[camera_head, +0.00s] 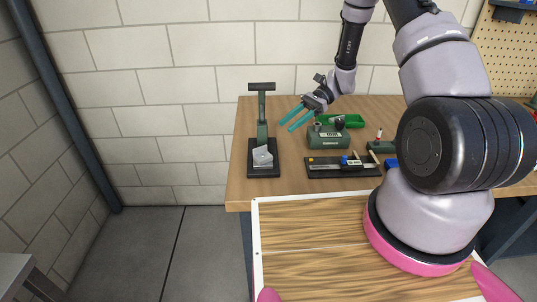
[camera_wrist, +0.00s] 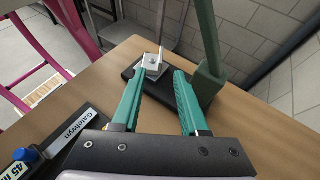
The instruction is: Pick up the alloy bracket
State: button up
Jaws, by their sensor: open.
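The alloy bracket (camera_head: 262,156) is a small silver-grey piece with a flat plate and an upright part. It rests on the black base (camera_head: 264,171) of a green press-like stand (camera_head: 262,110) at the left end of the bench. In the wrist view the bracket (camera_wrist: 152,65) shows just beyond the fingertips, nearer the left finger. My gripper (camera_head: 284,126) has teal fingers, spread apart and empty. It is above and to the right of the bracket in the head view. In the wrist view the gripper (camera_wrist: 161,72) points towards it, with nothing between the fingers.
The stand's green column (camera_wrist: 206,50) rises close beside the right finger. On the wooden bench (camera_head: 240,190) are a green box-shaped device (camera_head: 325,141), a green tray (camera_head: 350,121) and a black tool tray (camera_head: 330,172). A brick wall stands behind.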

aim_at(264, 146)
jog(key=shift+m, duration=0.3)
jog(key=x, duration=1.1)
jog(key=shift+w+f, duration=0.1)
jog(key=shift+f, duration=0.3)
grip_shut()
